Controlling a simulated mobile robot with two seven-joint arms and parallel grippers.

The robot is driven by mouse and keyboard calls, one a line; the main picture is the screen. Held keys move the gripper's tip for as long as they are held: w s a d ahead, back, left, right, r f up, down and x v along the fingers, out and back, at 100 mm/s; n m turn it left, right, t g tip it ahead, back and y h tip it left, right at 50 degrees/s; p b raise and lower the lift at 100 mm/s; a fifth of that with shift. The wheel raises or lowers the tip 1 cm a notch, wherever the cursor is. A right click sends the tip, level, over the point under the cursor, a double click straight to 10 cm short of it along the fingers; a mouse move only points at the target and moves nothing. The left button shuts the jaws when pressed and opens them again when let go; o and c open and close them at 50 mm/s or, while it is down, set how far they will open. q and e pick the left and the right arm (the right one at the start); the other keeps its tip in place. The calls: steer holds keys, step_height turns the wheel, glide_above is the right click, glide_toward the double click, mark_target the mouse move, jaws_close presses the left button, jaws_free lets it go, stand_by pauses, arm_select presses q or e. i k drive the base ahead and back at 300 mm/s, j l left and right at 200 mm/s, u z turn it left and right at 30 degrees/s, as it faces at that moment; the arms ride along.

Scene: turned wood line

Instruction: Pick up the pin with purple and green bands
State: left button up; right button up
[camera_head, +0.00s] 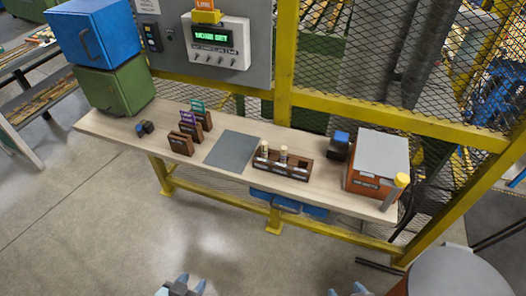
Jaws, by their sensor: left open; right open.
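A dark wooden rack (268,167) stands on the bench, right of the grey mat. Pale turned pins stand in it: one pin (264,148) at the left and another pin (283,154) near the middle. They are too small for me to make out purple and green bands. A small dark object with blue on it (146,128) lies at the bench's left; I cannot tell what it is. My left gripper (190,284) is open at the bottom edge, well short of the bench. My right gripper (347,290) is open at the bottom edge, apart from everything.
A grey mat (232,149) lies mid-bench. Brown holders with purple (188,119) and green (197,108) tops stand left of it. A blue-topped dark box (338,147) and an orange box (374,178) stand right. Blue (97,35) and green (116,85) cabinets are stacked at left.

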mark_target(264, 144)
steer(key=i+l+z, duration=0.3)
steer(key=i+z, duration=0.25)
steer(key=j, duration=0.65)
steer(key=k+j, duration=0.15)
steer(key=j, duration=0.5)
steer(key=j+z, duration=0.1)
steer(key=j, duration=0.55)
steer(key=k, duration=0.05)
